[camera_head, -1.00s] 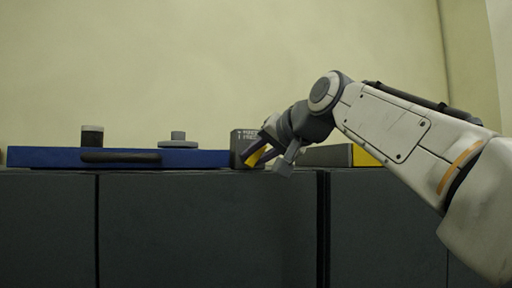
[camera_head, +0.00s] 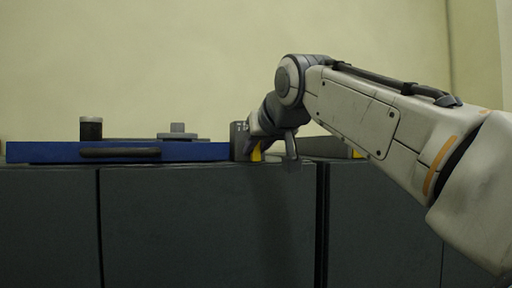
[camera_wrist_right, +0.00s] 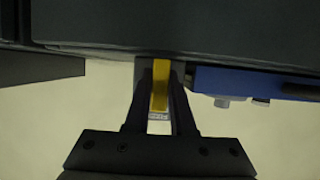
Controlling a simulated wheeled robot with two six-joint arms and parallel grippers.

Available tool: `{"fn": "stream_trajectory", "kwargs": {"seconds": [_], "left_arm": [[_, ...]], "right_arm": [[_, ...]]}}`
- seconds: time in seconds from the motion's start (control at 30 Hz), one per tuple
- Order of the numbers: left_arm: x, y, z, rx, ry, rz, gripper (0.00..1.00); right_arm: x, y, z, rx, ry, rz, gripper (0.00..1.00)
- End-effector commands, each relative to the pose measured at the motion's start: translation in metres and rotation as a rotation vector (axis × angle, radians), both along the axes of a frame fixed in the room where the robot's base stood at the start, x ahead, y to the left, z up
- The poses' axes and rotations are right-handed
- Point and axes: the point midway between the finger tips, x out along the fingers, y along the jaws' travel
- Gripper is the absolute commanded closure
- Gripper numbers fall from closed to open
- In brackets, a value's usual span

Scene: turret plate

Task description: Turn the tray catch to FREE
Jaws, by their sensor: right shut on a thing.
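The tray catch is a grey block (camera_head: 238,142) with small white lettering and a yellow lever (camera_head: 256,153), at the right end of the blue tray (camera_head: 190,152). My right gripper (camera_head: 257,148) is at the catch, its fingers around the yellow lever. In the right wrist view the yellow lever (camera_wrist_right: 160,84) sits between the two dark fingers (camera_wrist_right: 160,100), which are shut on it. The lever looks about upright in the head view. The lettering is too small to read, and the gripper hides part of the block. My left gripper is not in view.
The tray has a dark handle (camera_head: 120,153) on its front and carries a dark cylinder with a light top (camera_head: 91,128) and a grey knobbed disc (camera_head: 177,131). Dark cabinets (camera_head: 200,225) stand below. A low grey piece with a yellow end (camera_head: 330,148) lies behind my right arm.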

Motion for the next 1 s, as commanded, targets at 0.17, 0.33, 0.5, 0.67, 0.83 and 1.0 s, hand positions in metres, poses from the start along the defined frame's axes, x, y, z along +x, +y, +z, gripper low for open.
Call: {"fn": "stream_trajectory", "kwargs": {"seconds": [0.17,0.33,0.5,0.67,0.83,1.0], "left_arm": [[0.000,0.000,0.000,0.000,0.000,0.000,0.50],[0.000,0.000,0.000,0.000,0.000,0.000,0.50],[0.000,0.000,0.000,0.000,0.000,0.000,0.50],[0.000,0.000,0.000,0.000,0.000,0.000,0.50],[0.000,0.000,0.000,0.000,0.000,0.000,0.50],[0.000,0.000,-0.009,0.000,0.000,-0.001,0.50]], "right_arm": [[0.000,0.000,0.000,-0.014,-0.005,0.000,1.00],[0.000,0.000,0.000,-0.015,-0.005,0.000,1.00],[0.000,0.000,0.000,-0.015,-0.005,0.000,0.66],[0.000,0.000,0.000,-0.014,-0.004,-0.001,0.65],[-0.001,0.000,0.000,-0.012,-0.005,0.000,0.65],[-0.017,-0.005,0.006,-0.011,-0.008,0.001,0.65]]}}
